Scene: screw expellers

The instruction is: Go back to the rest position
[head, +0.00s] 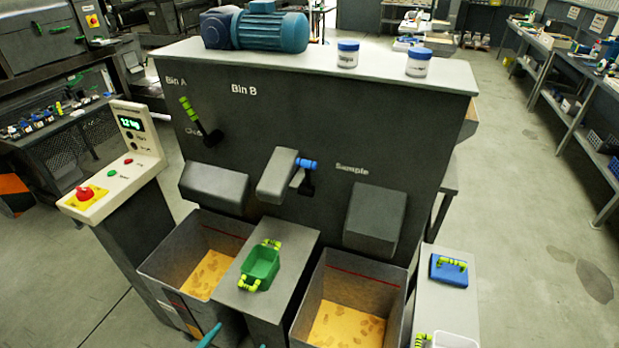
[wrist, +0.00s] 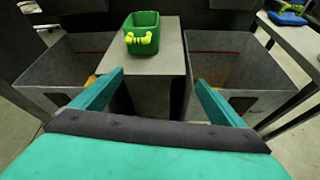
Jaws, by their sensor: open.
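My gripper (wrist: 158,84) is open and empty in the wrist view. Its two teal fingers are spread wide and point toward the machine. A green container (head: 261,267) with yellow-green handles stands on a grey pedestal between two bins. It also shows in the wrist view (wrist: 141,32), ahead of my fingers and apart from them. In the head view only a teal tip of my gripper shows at the bottom edge, in front of the left bin (head: 150,262).
The right bin (head: 396,282) and the left bin hold yellowish material. A control panel (head: 115,165) with a red button stands at left. Floor is free further right.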

